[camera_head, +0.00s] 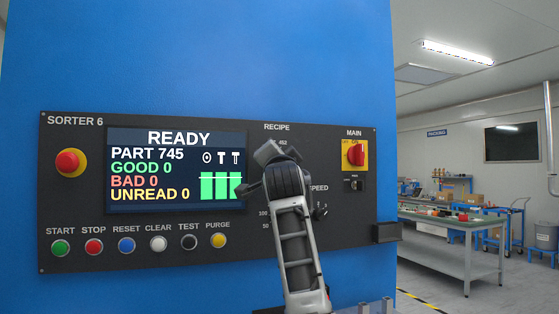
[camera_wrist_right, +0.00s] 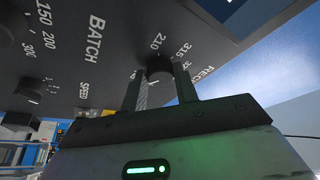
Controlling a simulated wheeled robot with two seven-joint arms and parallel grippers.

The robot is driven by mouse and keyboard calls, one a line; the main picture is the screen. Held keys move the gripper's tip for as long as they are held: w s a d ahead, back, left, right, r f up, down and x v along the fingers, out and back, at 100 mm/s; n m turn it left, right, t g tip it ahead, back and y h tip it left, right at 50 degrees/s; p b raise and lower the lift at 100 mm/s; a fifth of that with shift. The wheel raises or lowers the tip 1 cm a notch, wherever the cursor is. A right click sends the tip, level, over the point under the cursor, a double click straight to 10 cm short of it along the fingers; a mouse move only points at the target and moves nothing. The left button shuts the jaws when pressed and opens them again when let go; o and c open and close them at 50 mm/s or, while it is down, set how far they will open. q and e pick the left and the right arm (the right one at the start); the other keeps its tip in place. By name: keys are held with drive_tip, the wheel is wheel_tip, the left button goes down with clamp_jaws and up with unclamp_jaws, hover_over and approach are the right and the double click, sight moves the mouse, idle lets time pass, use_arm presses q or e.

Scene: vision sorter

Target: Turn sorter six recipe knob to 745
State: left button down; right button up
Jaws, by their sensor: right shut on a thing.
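The sorter six panel (camera_head: 90,200) is dark on a blue cabinet. Its screen (camera_head: 175,165) reads READY and PART 745. My right gripper (camera_head: 275,152) reaches up to the panel under the RECIPE label and hides the recipe knob in the head view. In the right wrist view the dark round recipe knob (camera_wrist_right: 159,66) sits between the two fingers of my right gripper (camera_wrist_right: 157,77), which is shut on it. The numbers 210 and 315 show beside it. The knob's pointer is too dark to read. My left gripper is in neither view.
A speed knob (camera_head: 320,212) is just right of my right arm. A red MAIN switch (camera_head: 355,153) on yellow is farther right. A red emergency button (camera_head: 70,162) and a row of coloured push buttons are on the left. A green workbench (camera_head: 455,222) stands in the room behind.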

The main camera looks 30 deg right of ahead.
drive_tip(key=shift+m, duration=0.6)
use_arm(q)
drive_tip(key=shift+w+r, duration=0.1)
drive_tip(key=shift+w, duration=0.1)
use_arm(e)
drive_tip(key=o, duration=1)
drive_tip(key=shift+c, duration=0.2)
use_arm(q)
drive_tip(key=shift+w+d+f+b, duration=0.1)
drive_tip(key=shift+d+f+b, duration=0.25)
drive_tip(key=shift+b, duration=0.85)
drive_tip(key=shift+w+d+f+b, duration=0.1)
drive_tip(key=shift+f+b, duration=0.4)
drive_tip(key=shift+b, duration=0.7)
use_arm(e)
drive_tip(key=v, duration=1.6)
drive_tip(key=shift+a, duration=0.2)
drive_tip(key=shift+r, duration=0.2)
